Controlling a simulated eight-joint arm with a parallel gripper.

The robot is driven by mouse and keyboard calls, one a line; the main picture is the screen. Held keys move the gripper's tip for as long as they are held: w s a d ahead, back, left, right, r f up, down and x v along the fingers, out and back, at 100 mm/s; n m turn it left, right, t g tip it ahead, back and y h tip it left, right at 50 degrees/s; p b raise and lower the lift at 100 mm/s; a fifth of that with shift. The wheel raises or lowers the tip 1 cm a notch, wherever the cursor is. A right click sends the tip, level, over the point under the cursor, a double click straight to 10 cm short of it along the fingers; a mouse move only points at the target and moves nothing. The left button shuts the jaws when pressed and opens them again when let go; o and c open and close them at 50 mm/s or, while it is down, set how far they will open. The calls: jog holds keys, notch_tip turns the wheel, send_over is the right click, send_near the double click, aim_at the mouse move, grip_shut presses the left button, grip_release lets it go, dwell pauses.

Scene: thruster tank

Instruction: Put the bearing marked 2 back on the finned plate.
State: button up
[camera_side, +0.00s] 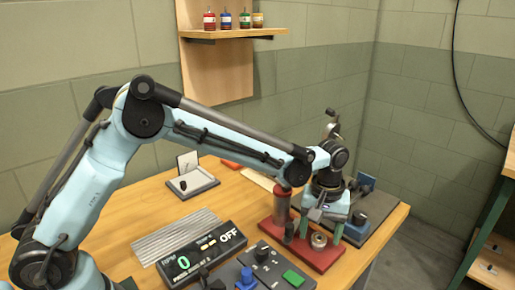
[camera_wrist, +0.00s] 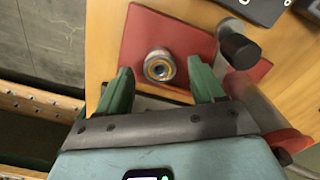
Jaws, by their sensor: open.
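A small round bearing (camera_side: 318,240) with a metallic rim stands on a red plate (camera_side: 275,240) at the right front of the table. In the wrist view the bearing (camera_wrist: 159,66) shows a brownish ring and a pale centre; no number can be read on it. My gripper (camera_side: 320,229) is above the red plate with its green fingers apart. In the wrist view my gripper (camera_wrist: 159,72) has one finger on each side of the bearing, with gaps between, and holds nothing. The finned plate (camera_side: 180,236), silver and ribbed, lies flat on the table to the left, with no bearing visible on it.
A clear cylinder with a red cap (camera_side: 282,206) and a dark-topped post (camera_wrist: 238,48) stand near my gripper. A display box (camera_side: 190,262) reading 0 and OFF and a control panel (camera_side: 262,272) are in front. A grey tray (camera_side: 192,183) sits behind the finned plate.

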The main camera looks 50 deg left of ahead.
jog(key=shift+f, duration=0.2)
jog(key=c, duration=1.2)
